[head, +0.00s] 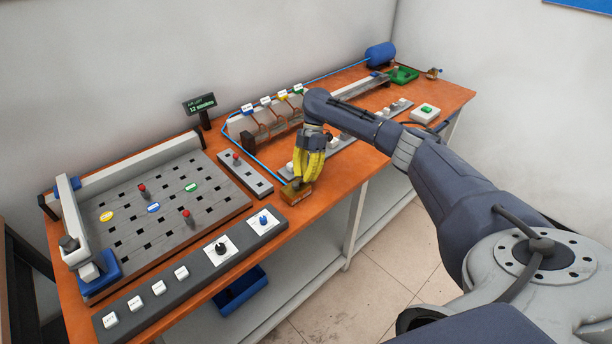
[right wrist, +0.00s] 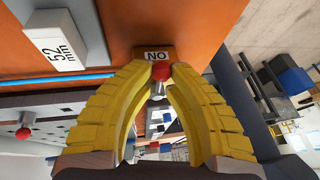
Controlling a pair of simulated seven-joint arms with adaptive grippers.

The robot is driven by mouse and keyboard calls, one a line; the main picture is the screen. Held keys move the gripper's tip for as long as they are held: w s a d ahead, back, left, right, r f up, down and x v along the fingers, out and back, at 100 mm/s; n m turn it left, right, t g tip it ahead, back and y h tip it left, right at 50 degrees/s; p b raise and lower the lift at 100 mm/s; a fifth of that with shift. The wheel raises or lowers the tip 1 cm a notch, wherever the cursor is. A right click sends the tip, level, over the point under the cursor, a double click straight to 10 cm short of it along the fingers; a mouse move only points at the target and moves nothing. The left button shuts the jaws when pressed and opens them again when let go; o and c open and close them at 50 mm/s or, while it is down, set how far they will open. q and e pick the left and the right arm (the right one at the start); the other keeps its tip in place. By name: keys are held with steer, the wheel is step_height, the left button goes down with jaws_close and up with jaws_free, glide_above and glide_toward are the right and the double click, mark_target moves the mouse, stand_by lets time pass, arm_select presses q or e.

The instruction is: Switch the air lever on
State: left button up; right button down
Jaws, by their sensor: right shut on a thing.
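The air lever shows in the right wrist view as a red ball knob (right wrist: 161,72) on a short metal stem. Behind it is a small orange-brown block with a label (right wrist: 157,56) whose letters look like "NO" from this side. In the head view the block (head: 294,193) sits at the front edge of the orange bench. My right gripper (head: 303,180), with yellow fingers, points down at it. In the right wrist view its fingertips (right wrist: 160,70) are closed around the red knob, one on each side. My left gripper is not in view.
Left of the block are a grey button panel (head: 190,283) and a slotted plate (head: 130,233) with red-topped pins. A blue air hose (head: 266,168) runs beside the block. White blocks (head: 345,137) stand to the right. The floor in front of the bench is clear.

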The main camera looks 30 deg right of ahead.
steer(key=shift+a, duration=0.2)
steer(key=c, duration=1.5)
jaws_free()
steer(key=shift+o, duration=0.2)
steer(key=shift+d, duration=0.1)
steer(key=v, duration=1.2)
steer(key=shift+w, duration=0.1)
